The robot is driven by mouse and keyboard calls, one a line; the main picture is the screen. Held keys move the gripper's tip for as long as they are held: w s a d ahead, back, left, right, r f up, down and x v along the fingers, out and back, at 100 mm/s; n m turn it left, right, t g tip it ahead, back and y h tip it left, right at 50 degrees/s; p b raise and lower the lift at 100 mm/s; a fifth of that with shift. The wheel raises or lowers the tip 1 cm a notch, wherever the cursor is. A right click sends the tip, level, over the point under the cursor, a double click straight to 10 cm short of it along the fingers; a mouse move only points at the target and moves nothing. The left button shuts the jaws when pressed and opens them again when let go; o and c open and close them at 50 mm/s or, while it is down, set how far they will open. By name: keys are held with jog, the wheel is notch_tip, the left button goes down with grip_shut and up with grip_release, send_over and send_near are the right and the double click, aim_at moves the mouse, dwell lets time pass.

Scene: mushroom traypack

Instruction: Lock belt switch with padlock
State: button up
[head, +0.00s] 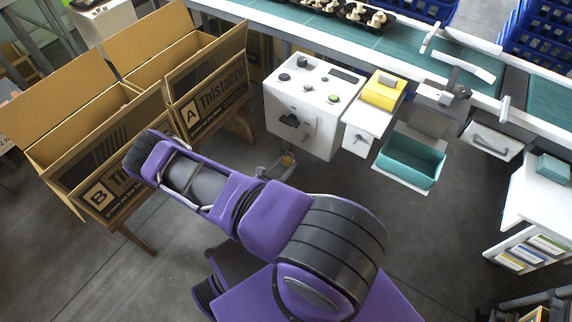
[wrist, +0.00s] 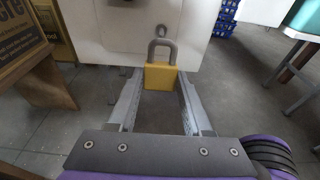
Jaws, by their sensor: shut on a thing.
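The padlock has a yellow body (wrist: 160,77) and a grey shackle (wrist: 163,46). My gripper (wrist: 160,84) is shut on the yellow body, with the shackle pointing away from me. In the head view my gripper (head: 280,165) is just in front of and below the white control box (head: 290,90). A dark rotary switch (head: 291,120) is on the box's front face. In the wrist view a small grey part (wrist: 161,29) shows on the white box (wrist: 105,35), close to the shackle's top. I cannot tell whether they touch or whether the shackle is open.
Cardboard boxes A (head: 228,108) and B (head: 125,195) stand on wooden stands to the left. A teal bin (head: 408,165) and a yellow holder (head: 383,90) are right of the control box. The green conveyor (head: 400,50) runs behind. The floor in front is clear.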

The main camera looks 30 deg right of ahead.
jog(key=shift+r+b+x, duration=0.15)
jog(key=shift+b+x, duration=0.1)
jog(key=shift+x, duration=1.2)
jog(key=shift+r+b+x, duration=0.15)
jog(key=shift+b+x, duration=0.15)
jog(key=shift+x, duration=1.15)
jog(key=shift+r+b+x, duration=0.2)
jog(key=shift+b+x, duration=0.05)
jog(key=shift+x, duration=1.2)
jog(key=shift+w+d+f, duration=0.25)
jog(key=shift+w+d, duration=0.05)
jog(key=shift+d, duration=0.2)
jog(key=o, duration=1.1)
jog(key=shift+a, duration=0.1)
jog(key=p+v, duration=0.2)
jog(key=v, duration=1.5)
jog(key=shift+s, duration=0.15)
